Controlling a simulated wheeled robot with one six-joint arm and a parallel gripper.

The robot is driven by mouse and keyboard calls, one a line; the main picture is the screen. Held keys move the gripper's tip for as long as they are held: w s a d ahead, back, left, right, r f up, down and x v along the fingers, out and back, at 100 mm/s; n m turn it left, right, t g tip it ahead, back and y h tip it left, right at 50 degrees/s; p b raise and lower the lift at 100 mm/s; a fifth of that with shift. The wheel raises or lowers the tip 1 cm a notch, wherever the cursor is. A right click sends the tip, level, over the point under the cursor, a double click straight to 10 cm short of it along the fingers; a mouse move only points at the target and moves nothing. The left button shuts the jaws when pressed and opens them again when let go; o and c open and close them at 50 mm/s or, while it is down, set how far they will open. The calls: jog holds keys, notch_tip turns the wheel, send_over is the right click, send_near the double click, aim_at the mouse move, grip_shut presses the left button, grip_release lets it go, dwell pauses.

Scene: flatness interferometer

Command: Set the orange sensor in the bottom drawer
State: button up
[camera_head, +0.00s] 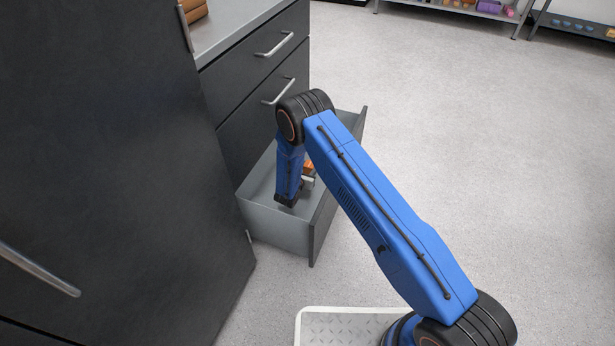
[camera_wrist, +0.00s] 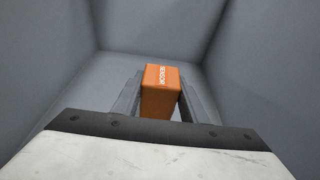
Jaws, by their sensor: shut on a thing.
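The bottom drawer (camera_head: 265,223) of the dark cabinet is pulled open, with light grey inner walls. My arm reaches down into it. The orange sensor (camera_head: 309,166) shows as a small patch behind my arm in the head view. In the wrist view the orange sensor (camera_wrist: 161,92), a box marked "SENSOR", sits between the fingers of my gripper (camera_wrist: 160,98). My gripper is shut on it, inside the drawer walls. I cannot tell whether the sensor touches the drawer floor. The fingertips are mostly hidden in the head view.
Two shut drawers with bar handles (camera_head: 274,44) are above the open one. A dark cabinet door (camera_head: 110,150) stands at the left. Brown items (camera_head: 194,10) lie on the grey countertop (camera_head: 225,30). The floor to the right is clear; shelves (camera_head: 470,12) stand far back.

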jog(key=shift+f, duration=2.35)
jog(key=shift+f, duration=0.15)
jog(key=o, duration=1.2)
jog(key=shift+s+a+r, duration=0.1)
jog(key=shift+s+r, duration=0.05)
jog(key=shift+r, duration=0.1)
jog(key=shift+v, duration=3.55)
